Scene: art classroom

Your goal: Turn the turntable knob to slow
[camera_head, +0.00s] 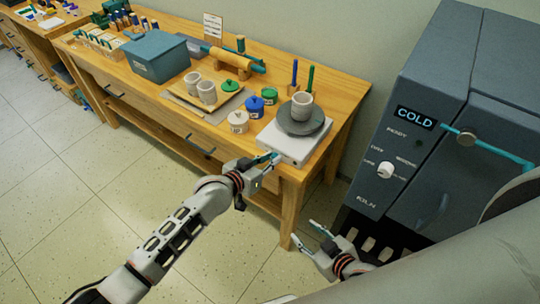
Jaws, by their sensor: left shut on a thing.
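The turntable (297,147) is a white box at the right end of the wooden table, with a dark grey round plate (318,123) on top. A pale cup (301,106) stands on the plate. My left gripper (272,158) is at the front left of the turntable's white base and is shut on the knob. The knob is hidden by the fingers, so its setting cannot be read. My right gripper (308,233) is open and empty, low in front of the kiln, away from the turntable.
Two cups (206,92) stand on a board. A blue-grey box (157,58) is farther left. The grey kiln (440,100) stands at the right. The floor in front is clear.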

